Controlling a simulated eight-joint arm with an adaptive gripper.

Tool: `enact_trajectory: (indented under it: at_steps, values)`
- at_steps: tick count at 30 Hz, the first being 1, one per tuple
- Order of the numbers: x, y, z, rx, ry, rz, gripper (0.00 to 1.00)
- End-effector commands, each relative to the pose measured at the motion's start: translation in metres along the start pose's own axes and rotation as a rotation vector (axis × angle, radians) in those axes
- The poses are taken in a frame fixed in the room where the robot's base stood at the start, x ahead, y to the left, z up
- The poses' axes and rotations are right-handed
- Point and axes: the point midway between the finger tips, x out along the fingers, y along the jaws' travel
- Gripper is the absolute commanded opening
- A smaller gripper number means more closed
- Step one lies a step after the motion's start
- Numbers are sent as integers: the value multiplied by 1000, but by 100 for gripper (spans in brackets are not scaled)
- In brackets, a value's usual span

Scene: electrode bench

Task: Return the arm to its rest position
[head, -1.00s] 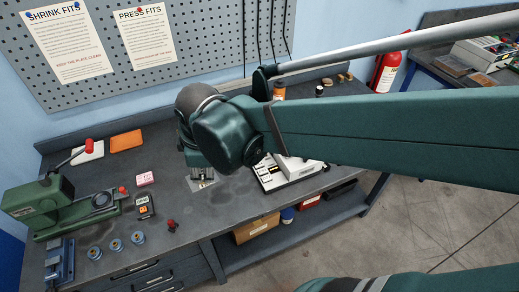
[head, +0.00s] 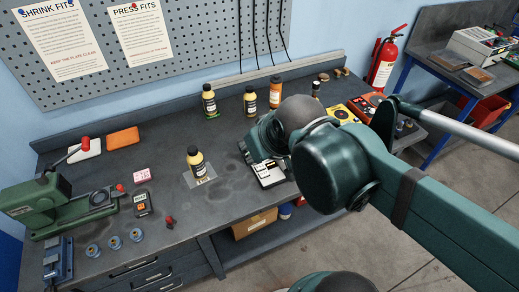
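My arm comes in from the right edge in the head view, and its dark green wrist joint hangs over the bench's (head: 110,228) right part and front edge. My gripper is hidden behind the wrist, so its fingers do not show. A black bottle with a yellowish label (head: 196,161) stands upright on a clear square plate (head: 206,179) in the middle of the bench, clear of the arm. A white device (head: 267,174) is partly covered by the wrist.
Several bottles, among them a dark one (head: 209,99) and an orange one (head: 275,92), stand along the back. A green press (head: 50,200), a multimeter (head: 141,203) and blue spools (head: 115,243) are at left. A fire extinguisher (head: 382,62) hangs right.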

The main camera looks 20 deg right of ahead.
Motion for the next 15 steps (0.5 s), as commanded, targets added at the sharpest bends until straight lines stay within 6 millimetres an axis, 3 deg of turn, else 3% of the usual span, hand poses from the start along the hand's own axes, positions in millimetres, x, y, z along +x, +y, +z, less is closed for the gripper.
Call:
enact_trajectory:
  at_steps: [15]
  values:
    - [-5, 8, 4, 80, 20, 10, 29]
